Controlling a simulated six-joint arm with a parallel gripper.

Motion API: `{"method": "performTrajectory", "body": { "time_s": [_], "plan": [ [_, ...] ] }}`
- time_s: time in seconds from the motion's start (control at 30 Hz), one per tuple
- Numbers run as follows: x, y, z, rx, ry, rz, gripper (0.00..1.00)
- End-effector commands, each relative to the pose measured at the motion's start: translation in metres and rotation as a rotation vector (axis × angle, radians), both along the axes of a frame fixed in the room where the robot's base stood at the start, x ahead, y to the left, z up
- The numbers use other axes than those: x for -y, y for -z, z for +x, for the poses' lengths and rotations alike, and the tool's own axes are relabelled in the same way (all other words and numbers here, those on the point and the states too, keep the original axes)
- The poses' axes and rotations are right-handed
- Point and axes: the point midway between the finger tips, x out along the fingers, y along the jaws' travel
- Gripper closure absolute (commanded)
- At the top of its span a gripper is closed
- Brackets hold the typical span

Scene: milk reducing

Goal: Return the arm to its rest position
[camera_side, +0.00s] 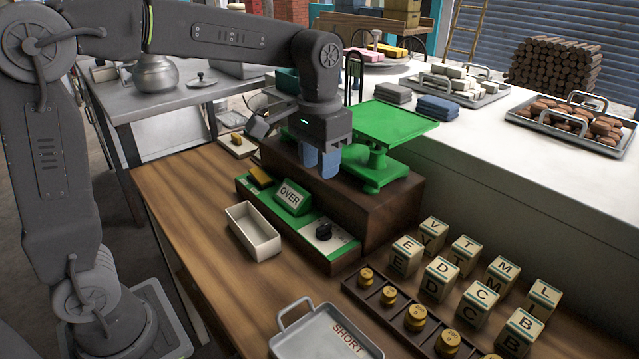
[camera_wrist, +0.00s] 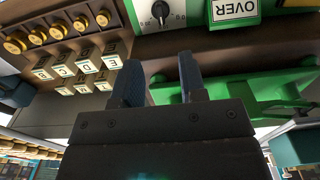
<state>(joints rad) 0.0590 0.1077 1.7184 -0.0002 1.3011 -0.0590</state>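My gripper (camera_side: 319,162) hangs pointing down above the brown block that carries the green scale (camera_side: 386,121). In the wrist view, its two blue fingers (camera_wrist: 164,80) stand apart with nothing between them. In the side view the fingers are in front of the left part of the scale's stand. My arm reaches in from the left, with the forearm roughly level. I cannot tell whether the fingertips touch anything.
A green panel with an OVER sign (camera_side: 291,196) and a knob stands below the gripper. Nearby are a white box (camera_side: 253,231), a SHORT tray (camera_side: 325,335), lettered cubes (camera_side: 439,278) and brass weights (camera_side: 415,318). The left part of the wooden table is clear.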

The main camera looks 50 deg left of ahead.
Motion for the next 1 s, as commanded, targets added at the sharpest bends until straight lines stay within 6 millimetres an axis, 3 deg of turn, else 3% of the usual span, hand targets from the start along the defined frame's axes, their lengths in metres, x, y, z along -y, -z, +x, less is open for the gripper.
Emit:
{"method": "performTrajectory", "body": {
  "time_s": [0.23,0.4,0.53,0.7,1.0],
  "plan": [
    [-0.01,-0.018,-0.065,0.165,-0.002,-0.006,0.62],
    [-0.017,-0.012,-0.118,0.306,-0.001,-0.006,0.62],
    [-0.02,0.0,-0.149,0.394,-0.001,-0.003,0.62],
    [-0.022,0.013,-0.17,0.463,0.0,0.0,0.62],
    [-0.022,0.017,-0.175,0.478,0.0,0.001,0.62]
  ]
}}
